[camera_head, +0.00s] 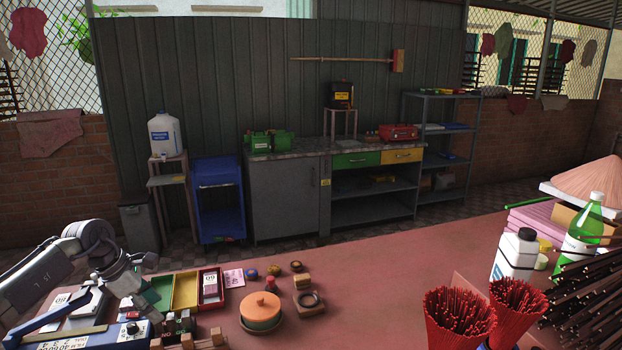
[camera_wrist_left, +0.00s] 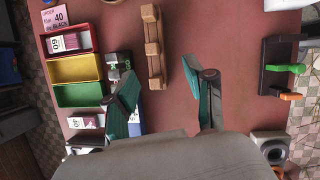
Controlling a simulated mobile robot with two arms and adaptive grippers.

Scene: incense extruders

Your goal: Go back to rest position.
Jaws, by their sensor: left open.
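My left arm comes in from the left edge in the head view and reaches over the left end of the pink-red table (camera_head: 360,285). My left gripper shows most clearly in the left wrist view (camera_wrist_left: 166,92), with its two teal-padded fingers spread apart. Nothing is between the fingers but the table surface, so it is open and empty. A wooden rack (camera_wrist_left: 153,46) lies beyond the fingertips in that view, apart from them. My right gripper is not seen in either view.
Red, yellow and green trays (camera_head: 185,290) stand near my left arm. Red incense bundles (camera_head: 459,318), a white bottle (camera_head: 514,257) and a green bottle (camera_head: 583,228) crowd the right. The table's middle is clear.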

